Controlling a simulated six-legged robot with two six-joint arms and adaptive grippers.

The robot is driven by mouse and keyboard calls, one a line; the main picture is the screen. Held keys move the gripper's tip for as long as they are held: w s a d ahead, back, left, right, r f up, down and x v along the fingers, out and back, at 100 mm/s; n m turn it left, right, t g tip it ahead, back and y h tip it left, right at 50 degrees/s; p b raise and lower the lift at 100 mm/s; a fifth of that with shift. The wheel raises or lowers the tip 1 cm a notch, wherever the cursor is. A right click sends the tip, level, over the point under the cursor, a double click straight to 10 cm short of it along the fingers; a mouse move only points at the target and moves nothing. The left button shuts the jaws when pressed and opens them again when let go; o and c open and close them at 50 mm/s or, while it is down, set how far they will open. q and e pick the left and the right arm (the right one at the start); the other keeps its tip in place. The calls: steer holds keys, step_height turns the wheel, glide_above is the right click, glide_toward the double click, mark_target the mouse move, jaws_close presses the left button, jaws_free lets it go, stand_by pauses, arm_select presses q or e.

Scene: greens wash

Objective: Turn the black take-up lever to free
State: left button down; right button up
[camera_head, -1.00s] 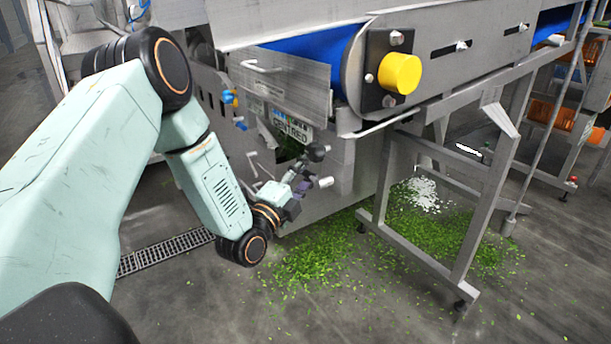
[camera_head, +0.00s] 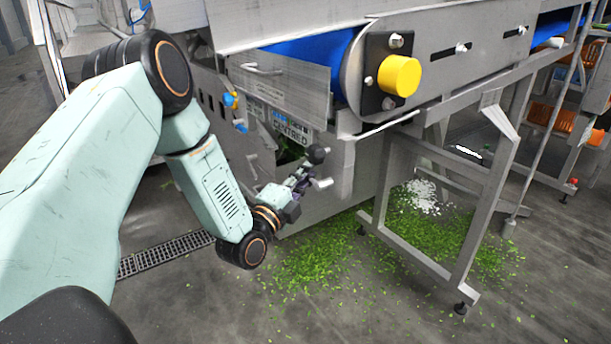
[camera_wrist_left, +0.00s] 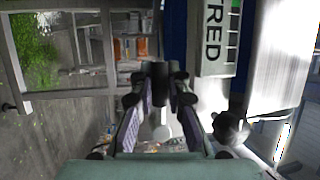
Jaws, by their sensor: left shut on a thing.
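My left gripper (camera_head: 301,181) is low at the front of the steel machine, below the "CENTRED" label (camera_head: 291,132). In the left wrist view, the left gripper's two fingers (camera_wrist_left: 158,108) are closed around a dark, upright piece (camera_wrist_left: 157,82), which looks like the black take-up lever. A pale round end (camera_wrist_left: 161,127) shows between the fingers. A black ball knob (camera_head: 317,153) is just above the gripper, apart from the fingers; it also shows right of them in the left wrist view (camera_wrist_left: 231,126). The lever's mount is hidden. My right gripper is out of view.
The steel machine carries a blue belt (camera_head: 312,52) and a yellow round cap (camera_head: 399,75). A steel leg frame (camera_head: 432,215) stands to the right. Green leaves (camera_head: 330,248) lie on the floor below. A floor drain grate (camera_head: 165,253) runs at the left.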

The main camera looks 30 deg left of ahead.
arm_select(q)
steer(key=n+p, duration=0.1)
steer(key=f+n+g+p, duration=0.1)
steer(key=n+p, duration=0.2)
steer(key=shift+s+d+f+n+g+y, duration=0.1)
steer(key=shift+d+f+n+g+y, duration=0.1)
steer(key=shift+f+n+g+y, duration=0.15)
steer(key=s+d+f+n+g+h+p, duration=0.1)
steer(key=d+f+n+g+h+p, duration=0.2)
steer(key=n+p, duration=0.5)
steer(key=shift+s+d+f+n+g, duration=0.35)
steer(key=shift+d+n+g, duration=0.4)
steer(key=shift+n+g, duration=0.25)
steer(key=shift+s+h, duration=0.1)
steer(key=shift+h, duration=0.15)
steer(key=c, duration=1.3)
jaws_free()
